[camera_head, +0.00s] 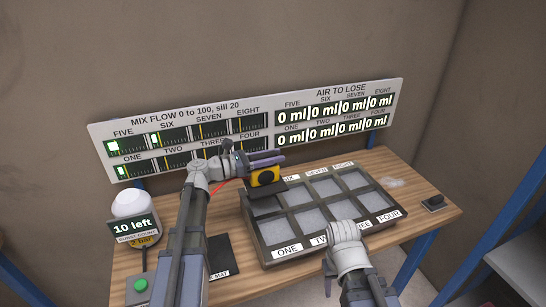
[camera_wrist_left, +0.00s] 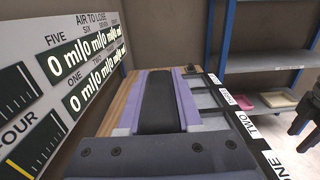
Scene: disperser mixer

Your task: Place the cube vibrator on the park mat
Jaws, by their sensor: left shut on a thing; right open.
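The cube vibrator (camera_head: 265,177), a yellow block with a dark base plate, is in my left gripper (camera_head: 264,161) over the back-left corner of the mould tray, near cell FIVE. In the left wrist view the purple fingers close on both sides of its dark body (camera_wrist_left: 160,100). I cannot tell whether its base touches the tray. The dark park mat (camera_head: 221,262) lies on the table left of the tray, partly hidden by my left arm. My right arm reaches over the tray's front edge; its open gripper is mostly hidden, with a dark part at the left wrist view's right edge (camera_wrist_left: 303,112).
The mould tray (camera_head: 262,243) has several grey-filled cells. A burst counter reading "10 left" (camera_head: 134,226) and a green button (camera_head: 141,285) stand at the table's left. A gauge board (camera_head: 262,126) runs along the back. A small dark switch (camera_head: 434,203) sits at right.

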